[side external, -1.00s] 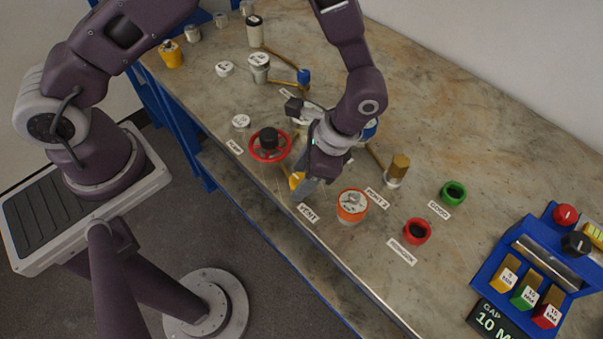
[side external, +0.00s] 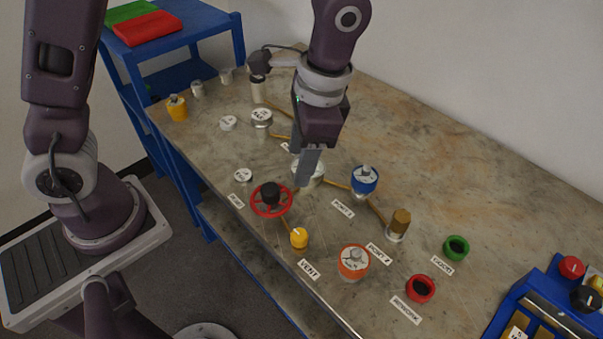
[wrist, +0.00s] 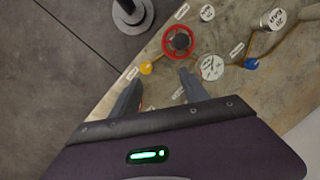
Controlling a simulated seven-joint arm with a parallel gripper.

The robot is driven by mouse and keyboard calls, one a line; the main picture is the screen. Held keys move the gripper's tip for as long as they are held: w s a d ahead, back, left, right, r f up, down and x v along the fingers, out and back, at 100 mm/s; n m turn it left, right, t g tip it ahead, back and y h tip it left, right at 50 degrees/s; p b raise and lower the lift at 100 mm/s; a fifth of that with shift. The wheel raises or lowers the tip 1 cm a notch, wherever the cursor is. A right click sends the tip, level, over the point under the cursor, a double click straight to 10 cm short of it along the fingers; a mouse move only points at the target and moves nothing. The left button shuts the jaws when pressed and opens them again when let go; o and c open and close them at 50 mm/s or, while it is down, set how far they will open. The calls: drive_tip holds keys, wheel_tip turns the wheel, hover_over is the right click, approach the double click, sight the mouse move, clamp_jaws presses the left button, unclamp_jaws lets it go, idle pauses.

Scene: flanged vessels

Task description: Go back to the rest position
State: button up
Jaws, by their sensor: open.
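My gripper (side external: 308,165) hangs above the bench in the side view, with its fingers pointing down and nothing between them. In the wrist view its two fingers (wrist: 160,88) stand apart. Below and around it are a red handwheel (side external: 270,199), a yellow vent knob (side external: 299,238) and a pale round flange (side external: 312,172), partly hidden behind the fingers. The handwheel also shows in the wrist view (wrist: 178,41), with the yellow knob (wrist: 146,68) beside it.
A blue-topped vessel (side external: 364,180), an orange vessel (side external: 353,262) and a brass fitting (side external: 399,225) stand to the right. Red (side external: 420,288) and green (side external: 456,248) rings lie near a blue gauge rack (side external: 540,300). The back right of the bench is bare.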

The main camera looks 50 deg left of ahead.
drive_tip(key=s+a+r+n+t+h, duration=0.1)
drive_tip(key=s+a+r+n+t, duration=0.2)
drive_tip(key=s+a+r, duration=0.2)
drive_tip(key=s+a+r+n+t, duration=0.3)
drive_tip(key=s+a+r, duration=0.1)
drive_tip(key=s+r, duration=0.3)
drive_tip(key=shift+s+a+n+t+h, duration=0.35)
drive_tip(key=shift+s+n+t+h, duration=0.05)
drive_tip(key=shift+s, duration=0.75)
drive_tip(key=shift+r, duration=0.1)
idle(1.4)
